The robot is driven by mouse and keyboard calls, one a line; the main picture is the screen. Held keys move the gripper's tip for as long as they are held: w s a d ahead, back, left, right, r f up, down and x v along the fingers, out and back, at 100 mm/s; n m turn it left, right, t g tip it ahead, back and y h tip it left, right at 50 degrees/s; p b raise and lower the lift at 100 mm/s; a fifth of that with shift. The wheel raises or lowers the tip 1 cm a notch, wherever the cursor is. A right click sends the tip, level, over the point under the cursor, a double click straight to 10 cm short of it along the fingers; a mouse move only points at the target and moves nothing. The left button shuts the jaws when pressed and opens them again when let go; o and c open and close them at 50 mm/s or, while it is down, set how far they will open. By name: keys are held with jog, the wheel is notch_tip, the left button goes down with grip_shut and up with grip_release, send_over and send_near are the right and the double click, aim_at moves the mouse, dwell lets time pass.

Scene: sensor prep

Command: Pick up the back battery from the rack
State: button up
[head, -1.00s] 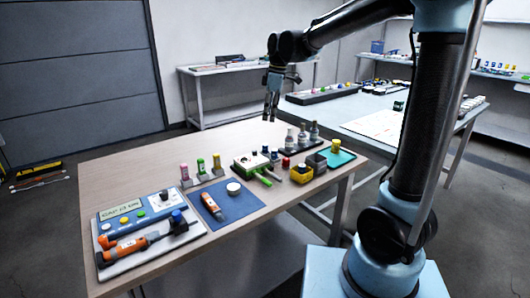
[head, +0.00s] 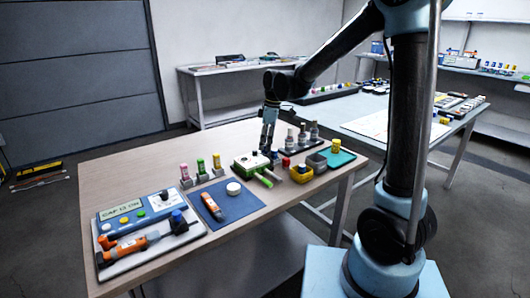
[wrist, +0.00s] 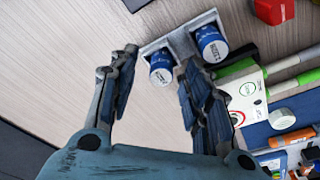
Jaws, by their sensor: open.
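Two blue batteries with pale round tops stand in a light grey rack (wrist: 183,40) in the wrist view. The back battery (wrist: 160,68) is the left one there, farther from the green-and-white device; the front battery (wrist: 212,44) is beside the device. My gripper (wrist: 159,61) is open, with one finger on each side of the back battery. I cannot tell if either finger touches it. In the head view my gripper (head: 265,150) points down just behind the device, and the rack and batteries are largely hidden there.
The green-and-white device (head: 255,164) stands close to the rack. A red block (head: 286,162), a yellow bin (head: 301,174) and bottles (head: 302,134) on a dark tray are to the right. Upright coloured-top pieces (head: 201,167) stand left. The table (head: 130,170) is bare at far left.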

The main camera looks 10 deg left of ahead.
jog(key=shift+a+f, duration=0.15)
jog(key=shift+f, duration=0.6)
grip_shut()
jog(key=shift+r, duration=0.15)
